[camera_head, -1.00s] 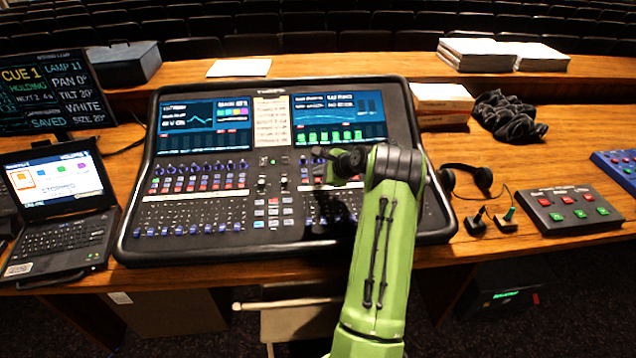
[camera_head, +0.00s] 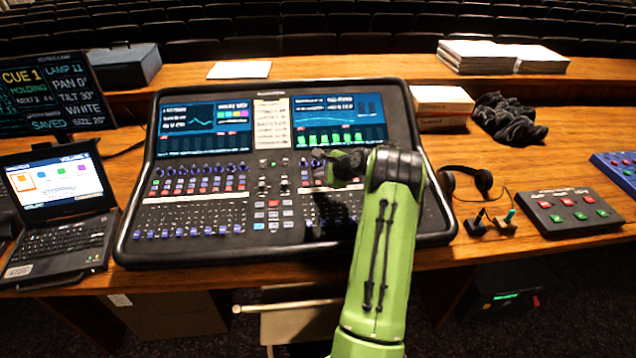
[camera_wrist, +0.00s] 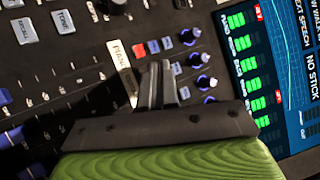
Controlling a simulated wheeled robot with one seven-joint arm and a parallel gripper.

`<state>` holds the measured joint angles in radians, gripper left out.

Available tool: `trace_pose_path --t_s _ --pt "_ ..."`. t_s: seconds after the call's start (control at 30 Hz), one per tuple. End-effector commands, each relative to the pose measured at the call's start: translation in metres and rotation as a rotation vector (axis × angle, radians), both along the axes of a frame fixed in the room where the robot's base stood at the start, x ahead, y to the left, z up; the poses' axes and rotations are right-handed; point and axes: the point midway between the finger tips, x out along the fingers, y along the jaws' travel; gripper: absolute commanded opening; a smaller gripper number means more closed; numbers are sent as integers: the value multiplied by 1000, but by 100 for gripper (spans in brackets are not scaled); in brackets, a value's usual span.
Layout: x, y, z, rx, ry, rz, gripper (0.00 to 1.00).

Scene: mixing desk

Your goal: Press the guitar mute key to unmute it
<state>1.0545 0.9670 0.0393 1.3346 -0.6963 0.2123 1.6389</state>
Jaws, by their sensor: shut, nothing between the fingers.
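The mixing desk (camera_head: 402,120) is a black console with two lit screens and rows of knobs, keys and faders. My gripper (camera_head: 328,165) is over its right-hand channel section, just below the right screen. In the wrist view my gripper (camera_wrist: 163,72) is shut and empty, its fingertips close to a row of small red and pale keys and blue knobs. I cannot pick out the guitar mute key. Contact with a key cannot be told; the fingers and mount hide part of the panel.
A laptop (camera_head: 58,185) and a cue monitor (camera_head: 45,90) stand at the left. Headphones (camera_head: 468,178) and a box of red and green buttons (camera_head: 570,212) lie right of the console. Papers and books lie behind. Bare wooden desk shows between them.

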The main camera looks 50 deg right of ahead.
Motion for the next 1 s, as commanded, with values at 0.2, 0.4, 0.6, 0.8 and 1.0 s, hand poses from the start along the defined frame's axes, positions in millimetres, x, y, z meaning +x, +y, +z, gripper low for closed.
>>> trace_pose_path --t_s 0.2,0.4,0.6,0.8,1.0 --pt "0 0 0 0 0 0 0" --pt "0 0 0 0 0 0 0" --pt "0 0 0 0 0 0 0" --pt "0 0 -2 0 0 0 0" --pt "1 -1 -9 0 0 0 0"
